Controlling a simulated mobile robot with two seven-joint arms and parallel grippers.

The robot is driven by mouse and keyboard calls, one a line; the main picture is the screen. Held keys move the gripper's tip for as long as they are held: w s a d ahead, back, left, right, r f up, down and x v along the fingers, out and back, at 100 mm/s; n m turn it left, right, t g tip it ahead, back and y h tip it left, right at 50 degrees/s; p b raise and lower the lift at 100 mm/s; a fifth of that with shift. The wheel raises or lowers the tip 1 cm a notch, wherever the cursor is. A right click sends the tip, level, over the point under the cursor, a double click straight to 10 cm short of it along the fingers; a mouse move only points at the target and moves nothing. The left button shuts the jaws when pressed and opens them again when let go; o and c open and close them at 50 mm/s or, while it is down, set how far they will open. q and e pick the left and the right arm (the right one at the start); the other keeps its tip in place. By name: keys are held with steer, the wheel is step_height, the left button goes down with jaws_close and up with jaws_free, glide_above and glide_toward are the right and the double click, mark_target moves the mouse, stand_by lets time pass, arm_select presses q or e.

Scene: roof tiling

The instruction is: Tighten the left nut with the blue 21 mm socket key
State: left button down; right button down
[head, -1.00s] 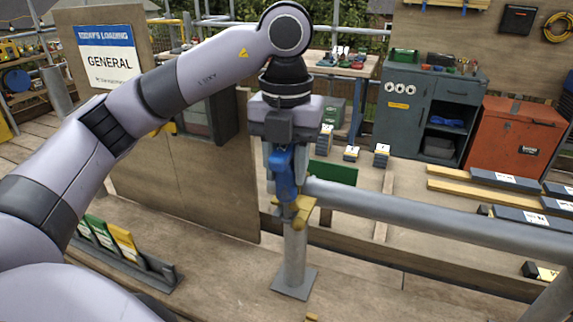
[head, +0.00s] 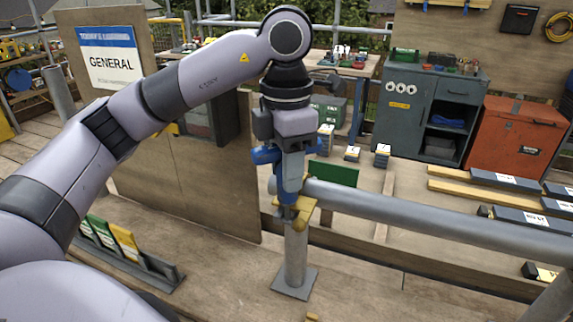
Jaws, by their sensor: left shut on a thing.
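My left gripper (head: 289,165) points down above the scaffold coupler and is shut on the blue socket key (head: 265,155). The key's blue handle sticks out to the left of the fingers, and its lower end reaches down to the yellowish coupler (head: 305,212). The coupler sits at the top of a short upright post (head: 296,252), beside the end of a grey horizontal tube (head: 420,210). The left nut is hidden under the key and gripper, so I cannot tell how the socket sits on it. My right gripper is not in view.
A plywood board (head: 190,180) with a sign stands behind my left arm. A rack (head: 130,255) with green and yellow cards lies at lower left. A grey cabinet (head: 395,120) and an orange chest (head: 510,140) stand at the back right. Open decking lies in front.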

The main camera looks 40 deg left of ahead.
arm_select(q)
steer(key=shift+r+n, duration=0.15)
steer(key=shift+n, duration=0.15)
steer(key=shift+r+p, duration=1)
steer(key=shift+p, duration=0.1)
steer(key=shift+r, duration=1.9)
